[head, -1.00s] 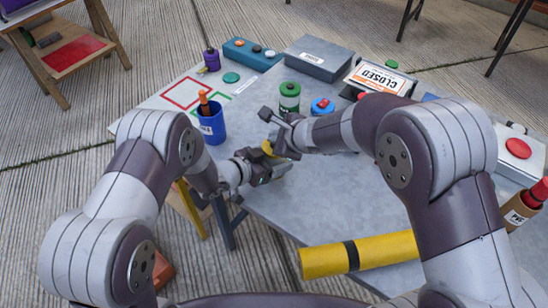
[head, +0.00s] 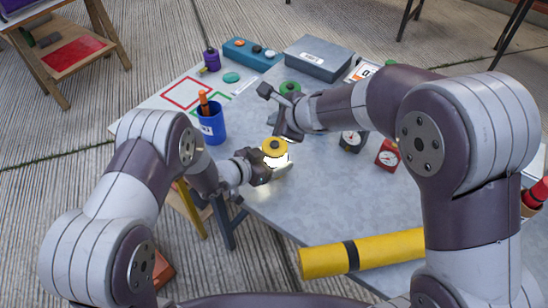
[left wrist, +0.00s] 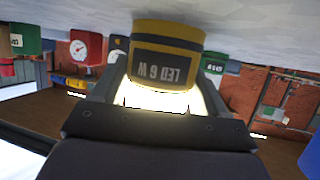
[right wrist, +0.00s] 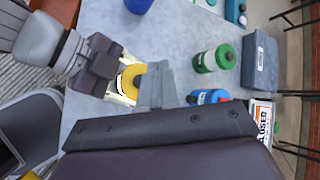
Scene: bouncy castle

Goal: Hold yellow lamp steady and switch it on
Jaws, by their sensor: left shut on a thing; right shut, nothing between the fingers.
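The yellow lamp (head: 274,147) is upright at the table's near left edge, with a round yellow top and a dark centre. Its lower part glows bright white. In the left wrist view the lamp (left wrist: 167,48) shows a dark "LED 6 W" label and light around its base. My left gripper (head: 266,166) is shut on the lamp from the left. My right gripper (head: 284,135) is shut and empty, just above and right of the lamp. In the right wrist view the lamp (right wrist: 133,78) sits beside my right fingertips; contact there is hard to judge.
A blue cup (head: 212,124) with an orange-handled tool stands left of the lamp. A green-lidded container (right wrist: 214,59) stands behind my right gripper. Dials (head: 387,155), a grey box (head: 318,58) and a yellow tube (head: 362,252) are on the table.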

